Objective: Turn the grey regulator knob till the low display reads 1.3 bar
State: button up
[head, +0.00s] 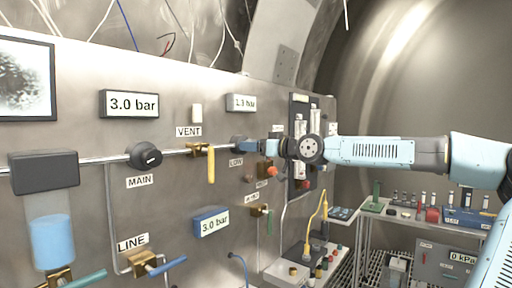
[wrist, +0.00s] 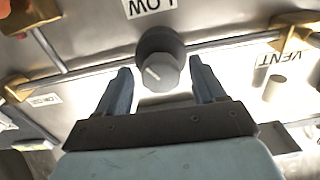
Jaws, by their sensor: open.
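The grey regulator knob (wrist: 158,72) is a round dark grey knob with a pale pointer line, above the LOW label, which is upside down in the wrist view. In the head view the knob (head: 238,142) is partly hidden by my gripper (head: 258,146). My gripper (wrist: 161,66) is open, with one blue finger on each side of the knob and a visible gap at each side. The low display (head: 241,103) above the knob shows small text that looks like 1.3 bar; its last digit is hard to read.
The MAIN knob (head: 146,156) and the yellow VENT lever (head: 211,164) are to the left on the same pipe. Displays reading 3.0 bar hang at upper left (head: 130,104) and below (head: 211,222). A red knob (head: 272,171) lies just below my gripper. Shelves (head: 430,220) stand right.

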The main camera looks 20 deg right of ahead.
jog(key=shift+w+a, duration=0.1)
jog(key=shift+w, duration=0.1)
jog(key=c, duration=1.1)
jog(key=shift+o, duration=0.2)
jog(key=shift+m, duration=0.6)
jog(key=o, duration=1.1)
jog(key=shift+c, duration=0.2)
jog(key=v, duration=1.4)
